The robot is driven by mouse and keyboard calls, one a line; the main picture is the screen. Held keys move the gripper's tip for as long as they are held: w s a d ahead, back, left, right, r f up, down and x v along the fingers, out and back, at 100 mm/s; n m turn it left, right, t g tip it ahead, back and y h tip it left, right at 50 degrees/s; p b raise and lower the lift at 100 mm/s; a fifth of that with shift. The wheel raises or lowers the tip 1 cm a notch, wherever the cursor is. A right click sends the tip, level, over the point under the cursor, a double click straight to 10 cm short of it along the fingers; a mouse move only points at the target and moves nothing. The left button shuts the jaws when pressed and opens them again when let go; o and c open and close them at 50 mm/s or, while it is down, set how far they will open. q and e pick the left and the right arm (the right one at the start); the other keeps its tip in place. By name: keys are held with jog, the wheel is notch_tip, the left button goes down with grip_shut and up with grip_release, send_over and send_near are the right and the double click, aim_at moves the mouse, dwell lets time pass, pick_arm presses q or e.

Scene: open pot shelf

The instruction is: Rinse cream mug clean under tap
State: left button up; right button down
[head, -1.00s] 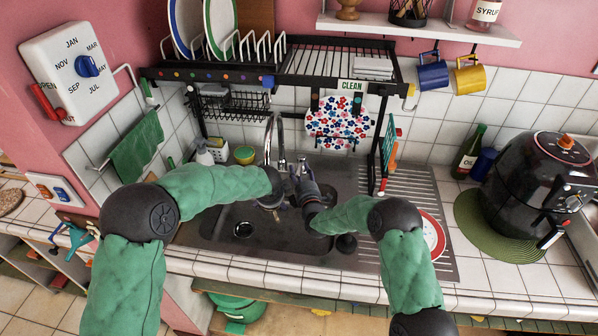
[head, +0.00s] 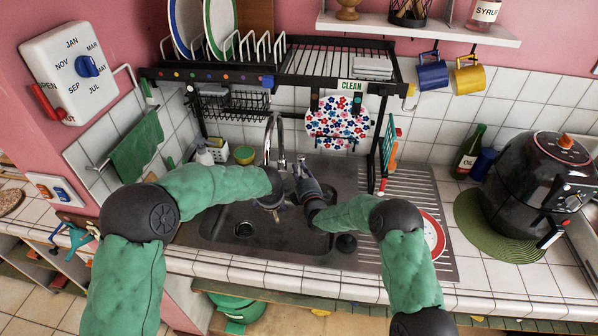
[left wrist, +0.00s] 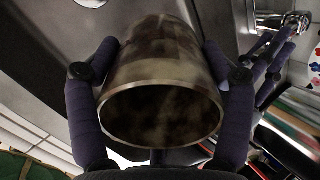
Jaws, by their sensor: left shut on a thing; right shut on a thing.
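The cream mug (left wrist: 160,55) fills the middle of the left wrist view. Brown stains cover its outside, and its open rim faces the camera. My left gripper (left wrist: 162,75) is shut on it, one finger on each side. In the head view my left gripper (head: 272,200) is over the sink beneath the tap (head: 269,140), and the mug is mostly hidden there. My right gripper (head: 302,176) is beside the tap's base, shut on what looks like the tap's lever (left wrist: 292,20), in the left wrist view. I cannot make out running water.
The sink basin (head: 225,228) lies below both grippers. A black rack (head: 330,62) with plates stands over the back of the sink. A red-rimmed plate (head: 432,238) lies on the drainboard at right, near my right arm.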

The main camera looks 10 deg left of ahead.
jog(key=shift+w+d+n+g+y, duration=0.1)
jog(key=shift+d+n+g+y, duration=0.5)
jog(key=shift+y, duration=0.3)
jog(key=shift+w+d+n+g+y, duration=0.1)
jog(key=shift+d+n+g+y, duration=0.25)
jog(key=shift+n+y, duration=0.45)
jog(key=shift+s+a, duration=0.1)
jog(key=c, duration=1.1)
grip_release()
